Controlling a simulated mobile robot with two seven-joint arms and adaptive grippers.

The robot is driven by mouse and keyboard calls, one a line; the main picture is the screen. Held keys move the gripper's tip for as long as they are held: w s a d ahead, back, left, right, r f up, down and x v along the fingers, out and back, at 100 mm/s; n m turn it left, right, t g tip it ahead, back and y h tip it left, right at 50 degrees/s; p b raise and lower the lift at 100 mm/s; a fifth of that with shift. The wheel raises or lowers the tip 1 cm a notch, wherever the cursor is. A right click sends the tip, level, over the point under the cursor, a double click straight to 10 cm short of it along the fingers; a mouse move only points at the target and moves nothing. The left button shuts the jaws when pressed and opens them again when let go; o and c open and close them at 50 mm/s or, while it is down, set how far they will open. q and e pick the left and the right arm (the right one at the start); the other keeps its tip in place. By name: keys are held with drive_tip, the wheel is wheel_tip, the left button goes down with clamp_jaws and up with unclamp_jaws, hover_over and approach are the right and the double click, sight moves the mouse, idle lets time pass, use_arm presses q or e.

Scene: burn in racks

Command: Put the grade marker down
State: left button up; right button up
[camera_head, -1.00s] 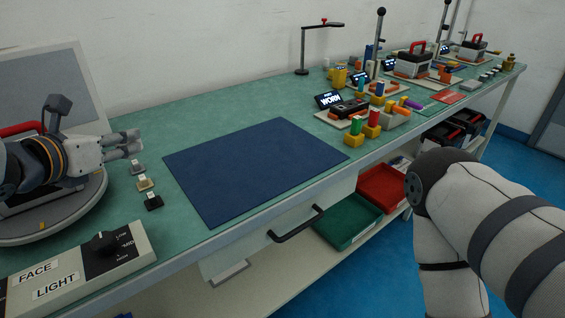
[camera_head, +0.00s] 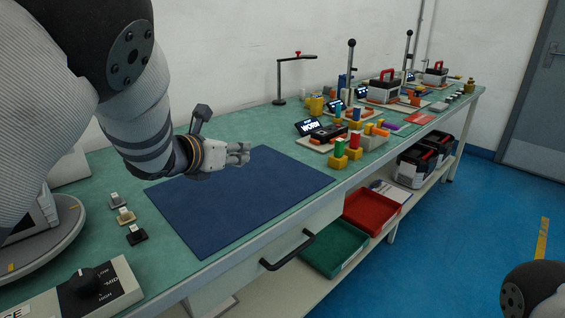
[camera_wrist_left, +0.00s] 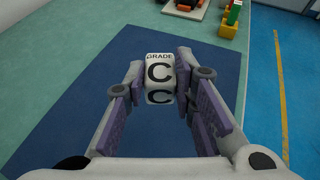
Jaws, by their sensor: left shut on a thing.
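My left gripper (camera_head: 245,153) is over the far part of the dark blue mat (camera_head: 210,215). In the left wrist view the gripper (camera_wrist_left: 160,75) is shut on the grade marker (camera_wrist_left: 159,72), a small pale block reading "GRADE C", with the blue mat (camera_wrist_left: 80,105) behind and below it. In the head view the fingers hide the marker. I cannot tell the gap between marker and mat. My right gripper is out of view; only part of my right arm shows at the bottom right.
Three small pieces, grey (camera_head: 116,200), tan (camera_head: 125,216) and black (camera_head: 136,235), stand left of the mat. A switch box (camera_head: 85,290) is at the near left. Coloured blocks (camera_head: 345,150) and devices crowd the bench to the right. Most of the mat is bare.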

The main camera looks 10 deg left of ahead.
use_arm(q)
hover_over(237, 189)
wheel_tip(237, 189, down, 6)
drive_tip(key=shift+r+b, duration=0.25)
drive_tip(key=shift+b, duration=0.2)
drive_tip(key=shift+f, duration=1.45)
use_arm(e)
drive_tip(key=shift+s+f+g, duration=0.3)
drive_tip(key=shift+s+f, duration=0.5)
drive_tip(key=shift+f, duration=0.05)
use_arm(q)
drive_tip(key=shift+f, duration=0.2)
drive_tip(key=o, duration=1)
drive_tip(key=shift+o, duration=0.2)
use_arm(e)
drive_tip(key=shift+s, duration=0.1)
